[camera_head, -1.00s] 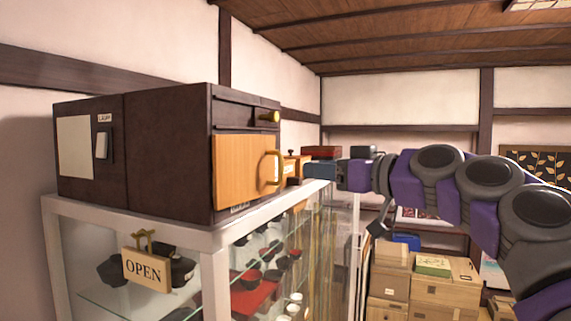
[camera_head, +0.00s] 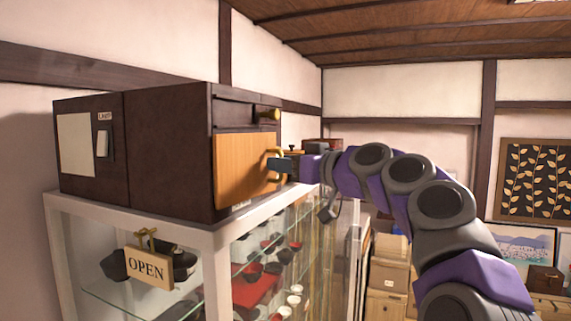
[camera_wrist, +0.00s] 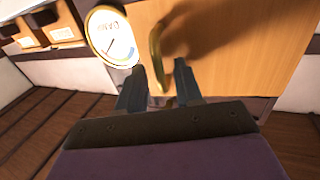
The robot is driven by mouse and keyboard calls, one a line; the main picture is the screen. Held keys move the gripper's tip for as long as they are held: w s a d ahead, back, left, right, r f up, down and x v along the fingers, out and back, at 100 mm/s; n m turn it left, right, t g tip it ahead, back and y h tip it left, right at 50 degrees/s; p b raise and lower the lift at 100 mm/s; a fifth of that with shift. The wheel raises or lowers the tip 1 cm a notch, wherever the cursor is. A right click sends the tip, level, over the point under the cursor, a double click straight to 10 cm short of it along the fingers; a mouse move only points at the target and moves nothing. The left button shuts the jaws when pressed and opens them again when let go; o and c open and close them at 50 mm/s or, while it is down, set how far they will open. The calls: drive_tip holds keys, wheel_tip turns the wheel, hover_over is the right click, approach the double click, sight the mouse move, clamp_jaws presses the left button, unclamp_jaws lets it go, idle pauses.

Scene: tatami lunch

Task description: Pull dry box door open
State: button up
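The dry box (camera_head: 165,155) is a dark brown cabinet on top of a glass display case. Its light wood door (camera_head: 240,168) is closed on the front face. A curved brass handle (camera_head: 279,153) is at the door's right side. In the wrist view the handle (camera_wrist: 156,52) runs down to the space between the fingertips, with the door (camera_wrist: 230,40) behind it. My gripper (camera_head: 277,165) is at the handle in the head view. In the wrist view my gripper (camera_wrist: 160,72) is open, its fingers apart on either side of the handle's lower part.
A round dial gauge (camera_wrist: 110,37) sits beside the handle, close to the left finger in the wrist view. The display case (camera_head: 215,240) holds bowls, with an OPEN sign (camera_head: 148,267) in front. Boxes (camera_head: 388,275) are stacked at the back right.

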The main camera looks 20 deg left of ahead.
drive_tip(key=shift+c, duration=0.4)
clamp_jaws()
idle(0.9)
